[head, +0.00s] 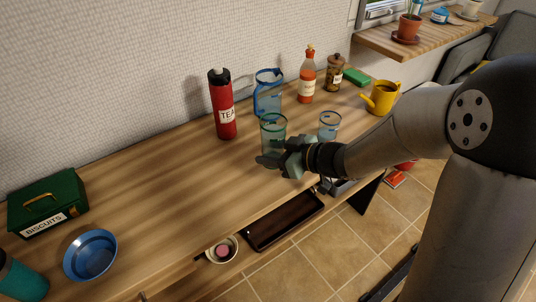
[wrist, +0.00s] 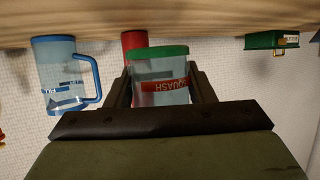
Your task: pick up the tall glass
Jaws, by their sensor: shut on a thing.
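The tall glass (head: 273,127) is clear with a green rim. My gripper (head: 281,158) is shut on it from the front right, hiding part of its lower side. In the wrist view, which is upside down, the glass (wrist: 160,68) sits between the two fingers and shows a red SQUASH label. Its green base appears clear of the wooden top there, so it seems raised a little.
A shorter blue-rimmed glass (head: 329,125) stands just right of my gripper. A blue-rimmed jug (head: 267,96) and red tea flask (head: 222,105) stand behind. A sauce bottle (head: 306,80) and yellow watering can (head: 383,98) are farther right. The counter's left middle (head: 150,190) is clear.

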